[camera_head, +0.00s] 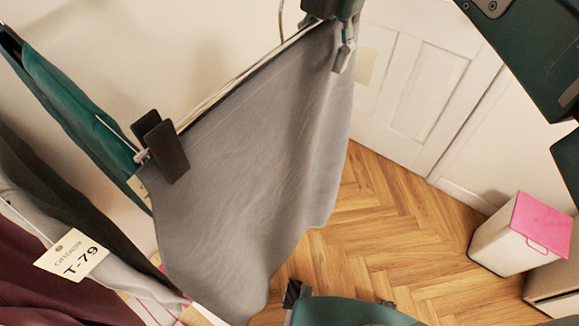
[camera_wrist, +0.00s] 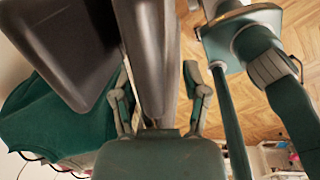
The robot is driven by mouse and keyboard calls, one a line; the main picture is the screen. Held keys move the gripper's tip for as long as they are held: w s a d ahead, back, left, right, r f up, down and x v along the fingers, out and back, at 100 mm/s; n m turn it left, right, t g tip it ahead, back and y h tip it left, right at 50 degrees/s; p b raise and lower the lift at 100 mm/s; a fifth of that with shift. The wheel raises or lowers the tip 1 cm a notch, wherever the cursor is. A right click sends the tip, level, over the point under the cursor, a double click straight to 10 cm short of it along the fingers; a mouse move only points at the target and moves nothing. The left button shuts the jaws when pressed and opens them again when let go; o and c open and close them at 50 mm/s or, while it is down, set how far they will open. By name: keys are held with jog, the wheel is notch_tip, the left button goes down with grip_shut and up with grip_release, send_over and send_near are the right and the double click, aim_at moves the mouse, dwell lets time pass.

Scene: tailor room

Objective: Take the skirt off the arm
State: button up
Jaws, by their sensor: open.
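The grey skirt (camera_head: 260,150) hangs from a thin pale bar sloping up to the right in the head view. A black clip (camera_head: 163,147) grips its left upper corner. My gripper (camera_head: 343,58) is at the skirt's upper right corner, at the top of the picture. In the wrist view my gripper (camera_wrist: 160,90) is open, a finger on each side of a grey upright strip, probably the skirt's edge. I cannot tell whether the fingers touch it. A large dark block, probably a clip (camera_wrist: 62,45), is close at upper left. The bar's right end is hidden.
Teal (camera_head: 75,115) and dark red (camera_head: 50,270) garments hang at the left, with a tag (camera_head: 72,255) marked T-79. A white bin with a pink lid (camera_head: 541,222) stands at the right near a white door (camera_head: 410,85). The wooden floor (camera_head: 390,225) between is clear.

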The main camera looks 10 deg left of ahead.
grip_shut()
jog(key=shift+a+r, duration=0.1)
